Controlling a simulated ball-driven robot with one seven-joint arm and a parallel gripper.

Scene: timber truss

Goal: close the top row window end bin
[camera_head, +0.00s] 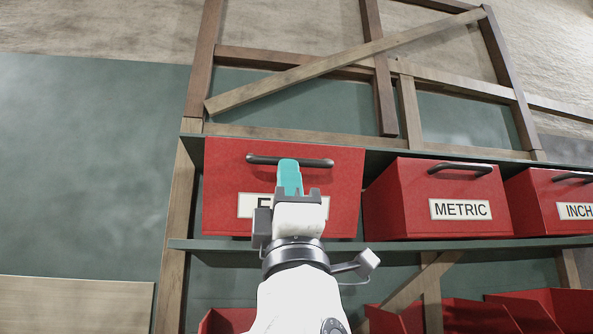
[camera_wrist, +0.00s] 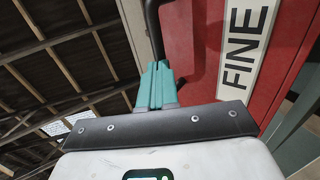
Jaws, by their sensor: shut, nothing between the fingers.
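A red bin (camera_head: 230,185) with a dark bar handle (camera_head: 262,160) is at the left end of the upper shelf. Its front face looks larger than those of its neighbours; how far it stands out is hard to tell. Its white label reads FINE (camera_wrist: 243,50) in the wrist view. My gripper (camera_head: 289,165) is in front of this bin, its teal fingers shut together and empty. The fingertips overlap the handle in the head view and meet it in the wrist view (camera_wrist: 157,65); contact is unclear. My gripper hides part of the label in the head view.
Red bins labelled METRIC (camera_head: 400,215) and INCH (camera_head: 550,200) stand to the right on the green shelf (camera_head: 460,246). More red bins (camera_head: 480,315) are below. A timber frame (camera_head: 380,80) rises above. Left of the wooden upright (camera_head: 176,225) is a bare green wall.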

